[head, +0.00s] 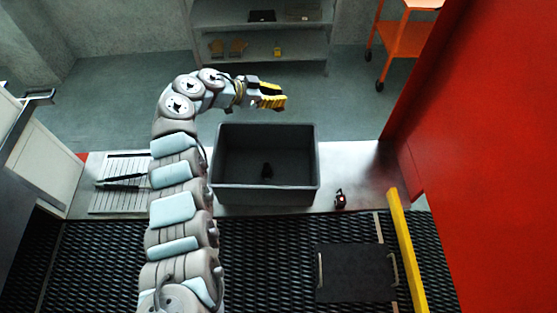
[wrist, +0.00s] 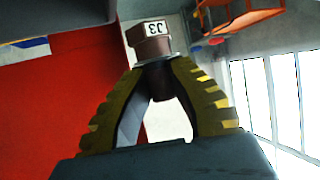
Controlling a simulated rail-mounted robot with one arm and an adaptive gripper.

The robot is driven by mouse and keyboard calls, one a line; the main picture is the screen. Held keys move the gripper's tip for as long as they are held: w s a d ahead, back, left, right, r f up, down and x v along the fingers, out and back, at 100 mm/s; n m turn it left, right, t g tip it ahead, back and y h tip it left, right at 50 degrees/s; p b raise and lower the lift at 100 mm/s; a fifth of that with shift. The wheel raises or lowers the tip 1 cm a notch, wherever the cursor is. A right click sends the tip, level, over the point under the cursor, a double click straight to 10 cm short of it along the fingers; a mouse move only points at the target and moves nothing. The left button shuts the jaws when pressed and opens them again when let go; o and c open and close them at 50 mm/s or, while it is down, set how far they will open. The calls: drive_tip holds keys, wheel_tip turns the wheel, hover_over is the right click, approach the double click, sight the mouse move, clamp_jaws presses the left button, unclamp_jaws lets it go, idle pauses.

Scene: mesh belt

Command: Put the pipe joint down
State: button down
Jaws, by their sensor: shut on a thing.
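My gripper (head: 280,95) is raised above the far side of the grey bin, its yellow ribbed fingers pointing right in the head view. In the wrist view my gripper (wrist: 160,72) is shut on the pipe joint (wrist: 150,48). The joint is a brown, angular piece with a white label reading "J3". It is gripped between the fingertips and sticks out beyond them. I cannot make out the joint in the head view.
A small black-and-red object (head: 340,199) stands right of the bin. A slotted tray (head: 120,198) with dark rods lies to the left. In front are a mesh belt (head: 270,260), a dark plate (head: 355,272) and a yellow bar (head: 406,245). A red panel (head: 480,130) borders the right.

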drive_tip(key=shift+s+a, duration=0.1)
drive_tip(key=shift+s, duration=0.35)
drive_tip(key=s+d+f+p, duration=0.4)
drive_tip(key=s+f+p, duration=0.2)
drive_tip(key=s+f, duration=0.5)
drive_tip(key=shift+s+d+f, duration=0.35)
drive_tip(key=shift+f, duration=0.4)
drive_tip(key=shift+f+b, duration=0.65)
drive_tip(key=shift+b, duration=0.3)
idle(0.4)
drive_tip(key=c, duration=1.1)
unclamp_jaws()
